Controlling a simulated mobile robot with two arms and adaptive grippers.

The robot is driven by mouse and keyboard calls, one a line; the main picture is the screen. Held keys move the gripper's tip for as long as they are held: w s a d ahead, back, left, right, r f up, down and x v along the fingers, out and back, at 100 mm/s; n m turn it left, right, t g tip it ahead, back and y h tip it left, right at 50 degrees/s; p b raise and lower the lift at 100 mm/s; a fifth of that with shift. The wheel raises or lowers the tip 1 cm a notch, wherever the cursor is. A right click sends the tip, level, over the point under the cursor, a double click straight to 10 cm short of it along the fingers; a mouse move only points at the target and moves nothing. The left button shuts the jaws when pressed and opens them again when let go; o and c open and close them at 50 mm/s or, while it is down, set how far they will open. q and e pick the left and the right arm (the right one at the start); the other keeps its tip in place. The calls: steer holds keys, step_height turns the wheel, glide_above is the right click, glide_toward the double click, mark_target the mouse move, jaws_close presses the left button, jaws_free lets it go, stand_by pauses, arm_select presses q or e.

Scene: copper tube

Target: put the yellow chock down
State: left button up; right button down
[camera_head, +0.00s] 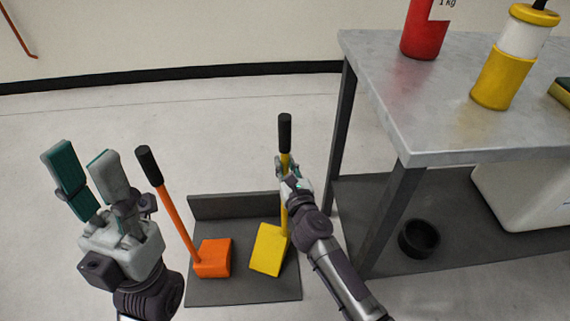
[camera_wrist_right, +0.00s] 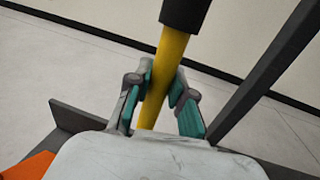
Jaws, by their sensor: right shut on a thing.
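The yellow chock (camera_head: 267,249) has a block at the bottom and a yellow rod with a black grip on top. Its block appears over the right part of a dark tray (camera_head: 205,293) on the floor; I cannot tell whether it touches the tray. My right gripper (camera_head: 289,172) is shut on the chock's rod, below the black grip. In the right wrist view the yellow rod (camera_wrist_right: 163,82) passes between the teal finger pads. An orange chock (camera_head: 212,259) with a tilted handle stands on the tray's left part. My left gripper (camera_head: 84,176) is open and empty, left of the orange chock.
A grey metal table (camera_head: 440,128) stands at the right, its leg close to my right arm. A red bottle (camera_head: 425,28) and a yellow and white container (camera_head: 503,72) stand on it. A black ring (camera_head: 419,239) and a white bin (camera_head: 525,190) are on the lower shelf.

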steer(key=c, duration=1.4)
jaws_free()
steer(key=shift+f, duration=0.1)
steer(key=o, duration=0.4)
steer(key=shift+c, duration=0.2)
steer(key=shift+s+r, duration=0.15)
steer(key=shift+r, duration=0.05)
steer(key=s+d+p, duration=0.2)
steer(key=s, duration=0.9)
steer(key=shift+s+d, duration=0.2)
steer(key=shift+s, duration=0.1)
